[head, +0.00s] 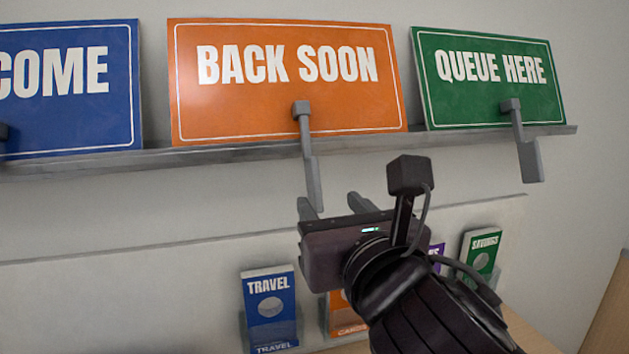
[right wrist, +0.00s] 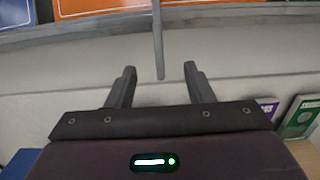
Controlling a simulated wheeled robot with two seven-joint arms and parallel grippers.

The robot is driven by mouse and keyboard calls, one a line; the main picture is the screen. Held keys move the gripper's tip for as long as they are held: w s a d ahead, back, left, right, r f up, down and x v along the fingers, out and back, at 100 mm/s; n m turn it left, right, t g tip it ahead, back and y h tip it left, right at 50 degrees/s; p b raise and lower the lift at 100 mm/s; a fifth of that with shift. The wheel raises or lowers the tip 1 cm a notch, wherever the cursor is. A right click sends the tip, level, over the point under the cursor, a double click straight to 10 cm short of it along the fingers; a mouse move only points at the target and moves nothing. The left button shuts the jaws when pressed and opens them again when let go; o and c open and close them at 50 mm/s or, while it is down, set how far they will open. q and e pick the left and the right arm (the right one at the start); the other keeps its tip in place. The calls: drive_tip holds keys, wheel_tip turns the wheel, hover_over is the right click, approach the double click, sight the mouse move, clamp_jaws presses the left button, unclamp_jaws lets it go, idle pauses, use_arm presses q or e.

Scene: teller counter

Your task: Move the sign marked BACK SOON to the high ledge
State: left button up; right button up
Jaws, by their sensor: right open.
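The orange BACK SOON sign (head: 285,95) stands leaning on a grey wall ledge (head: 232,151). A grey handle (head: 311,170) hangs from its lower front edge, down past the ledge. My right gripper (head: 331,203) is open and empty just below the ledge. In the right wrist view the handle (right wrist: 158,40) comes down between the two fingertips, with space on both sides; whether it is at their depth is hard to tell. The sign's lower edge (right wrist: 105,6) shows at the top there. My left gripper is not in view.
A blue sign ending in COME (head: 70,110) stands left of the orange sign, and a green QUEUE HERE sign (head: 490,100) stands right, both on the same ledge. Below are leaflet holders, including blue TRAVEL (head: 269,305) and green SAVINGS (head: 481,255).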

sight(318, 190)
drive_tip(key=x, duration=0.3)
drive_tip(key=shift+a+f, duration=0.1)
drive_tip(key=shift+a, duration=0.05)
drive_tip(key=shift+w+r, duration=0.2)
drive_tip(key=shift+w, duration=0.1)
drive_tip(key=shift+x, duration=0.85)
drive_tip(key=shift+w+a, duration=0.25)
drive_tip(key=shift+w, duration=0.45)
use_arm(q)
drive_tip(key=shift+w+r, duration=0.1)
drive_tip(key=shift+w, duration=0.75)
use_arm(e)
drive_tip(key=shift+w+a, duration=0.15)
drive_tip(key=shift+w, duration=0.3)
drive_tip(key=shift+c, duration=0.5)
clamp_jaws()
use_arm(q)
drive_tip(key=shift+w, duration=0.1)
